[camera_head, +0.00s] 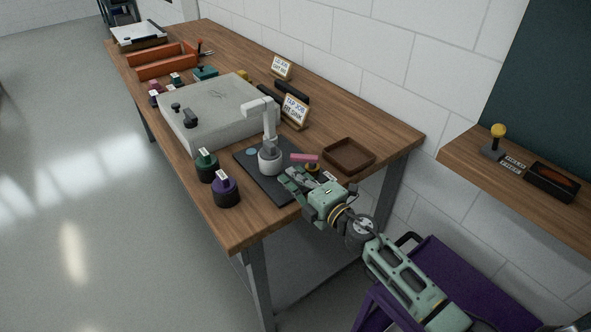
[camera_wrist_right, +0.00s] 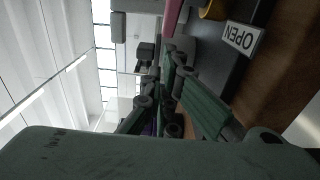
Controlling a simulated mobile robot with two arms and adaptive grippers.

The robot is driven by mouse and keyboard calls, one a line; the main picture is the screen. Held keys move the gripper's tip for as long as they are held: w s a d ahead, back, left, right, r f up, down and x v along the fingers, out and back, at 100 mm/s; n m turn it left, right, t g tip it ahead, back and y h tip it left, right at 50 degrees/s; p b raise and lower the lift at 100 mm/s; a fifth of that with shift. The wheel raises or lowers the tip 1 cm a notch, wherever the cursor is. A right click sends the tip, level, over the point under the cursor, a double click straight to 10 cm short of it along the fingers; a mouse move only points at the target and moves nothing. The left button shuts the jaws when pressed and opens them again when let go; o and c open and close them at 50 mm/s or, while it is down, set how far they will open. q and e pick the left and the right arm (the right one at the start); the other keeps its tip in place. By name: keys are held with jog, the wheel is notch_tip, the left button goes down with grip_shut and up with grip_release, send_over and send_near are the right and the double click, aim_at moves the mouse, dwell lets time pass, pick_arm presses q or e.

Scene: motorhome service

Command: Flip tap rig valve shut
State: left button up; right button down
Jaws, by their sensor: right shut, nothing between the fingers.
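The tap rig stands on a dark base plate (camera_head: 251,162) on the workbench, with a pale grey upright tap (camera_head: 269,140). Its pink valve lever (camera_head: 304,158) sits on a brass-coloured body (camera_head: 312,167) to the right of the tap. The pink lever (camera_wrist_right: 172,14) and an OPEN label (camera_wrist_right: 241,38) show near the top of the right wrist view. My right gripper (camera_head: 287,176) is shut and empty, low over the near right part of the plate, just in front of the lever. I cannot tell whether it touches the lever. My left gripper is out of view.
A green-topped pot (camera_head: 206,166) and a purple-topped pot (camera_head: 226,190) stand left of the plate. A brown tray (camera_head: 348,154) lies to the right and a sign (camera_head: 294,111) stands behind. A grey sink unit (camera_head: 217,108) is farther along the bench.

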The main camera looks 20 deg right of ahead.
aim_at(282, 159)
jog(key=shift+w+d, duration=0.25)
jog(key=shift+w, duration=0.25)
jog(key=shift+w+d, duration=0.25)
jog(key=shift+w, duration=0.25)
jog(key=shift+w+a, duration=0.1)
jog(key=shift+b+x, duration=0.3)
jog(key=shift+x, duration=1.4)
jog(key=shift+f, duration=0.1)
